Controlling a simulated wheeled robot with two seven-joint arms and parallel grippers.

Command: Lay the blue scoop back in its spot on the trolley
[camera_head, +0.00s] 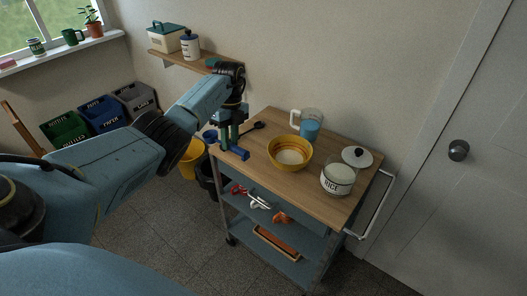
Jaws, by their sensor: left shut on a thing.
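My left gripper (227,143) reaches in from the left and points down at the left end of the wooden trolley top (312,197). It is shut on the blue scoop (241,154). The scoop's blue handle sticks out to the lower right of the fingers, and its round bowl appears at the upper left, near the trolley's left edge. The fingers hide the middle of the scoop. I cannot tell whether it touches the top. Its spot is not clearly visible. My right gripper is not in view.
On the trolley top are a yellow bowl (290,153), a jug with a blue cup (309,131), a rice jar (338,178), a white lid (357,156) and a dark spoon (254,127). A yellow bucket (191,160) stands left of the trolley. The front middle of the top is clear.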

